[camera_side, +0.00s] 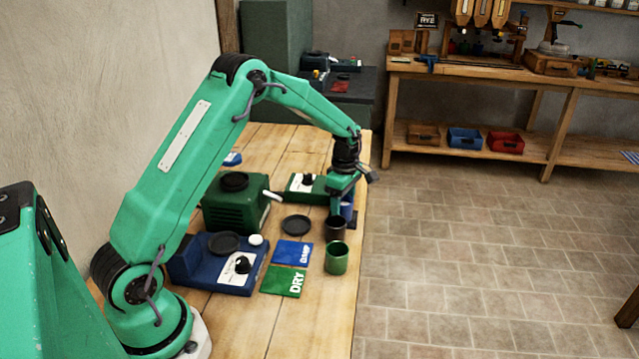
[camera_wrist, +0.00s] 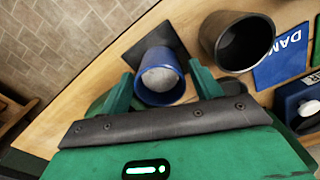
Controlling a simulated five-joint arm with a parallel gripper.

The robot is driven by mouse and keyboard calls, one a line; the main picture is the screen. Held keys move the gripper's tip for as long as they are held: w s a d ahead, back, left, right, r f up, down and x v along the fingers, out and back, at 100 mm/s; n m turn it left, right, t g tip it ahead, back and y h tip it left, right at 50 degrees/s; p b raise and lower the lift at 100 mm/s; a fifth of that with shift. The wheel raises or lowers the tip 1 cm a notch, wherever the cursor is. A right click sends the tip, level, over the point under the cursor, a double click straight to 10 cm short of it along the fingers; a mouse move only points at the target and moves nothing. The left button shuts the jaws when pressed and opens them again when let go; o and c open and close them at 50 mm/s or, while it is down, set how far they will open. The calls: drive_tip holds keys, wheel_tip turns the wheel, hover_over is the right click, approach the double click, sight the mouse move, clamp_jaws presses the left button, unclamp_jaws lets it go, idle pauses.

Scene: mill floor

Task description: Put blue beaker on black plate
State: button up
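The blue beaker (camera_side: 347,210) stands near the table's right edge, upright, with pale contents showing inside it in the wrist view (camera_wrist: 160,78). A black square plate (camera_wrist: 155,42) lies at its base; whether the beaker is fully on it is hidden. A round black plate (camera_side: 296,226) lies flat and empty on the table to the left. My gripper (camera_side: 341,196) is lowered over the beaker. In the wrist view its two fingers (camera_wrist: 160,74) stand on either side of the beaker, with small gaps visible, so it is open.
A dark beaker (camera_side: 335,230) stands close beside the blue one, and a green beaker (camera_side: 336,259) is nearer. Blue DAMP (camera_side: 292,252) and green DRY (camera_side: 283,281) cards lie left. A blue device (camera_side: 215,272) and a green machine (camera_side: 236,210) each carry a black disc.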

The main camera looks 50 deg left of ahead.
drive_tip(key=shift+r, duration=0.15)
wheel_tip(320, 180, up, 12)
idle(0.9)
idle(0.5)
drive_tip(key=s+d+r+m+t, duration=0.1)
drive_tip(key=s+d+r+m, duration=0.3)
drive_tip(key=s+r+m, duration=0.25)
drive_tip(key=s+d+r+m+t, duration=0.2)
drive_tip(key=s+d+r+m, duration=0.25)
drive_tip(key=s, duration=0.35)
drive_tip(key=s+d+f+m+t, duration=0.1)
drive_tip(key=s+d+m, duration=0.3)
drive_tip(key=s+m, duration=0.7)
drive_tip(key=shift+s+f+t, duration=0.15)
drive_tip(key=shift+s+t, duration=0.65)
drive_tip(key=shift+s, duration=1.25)
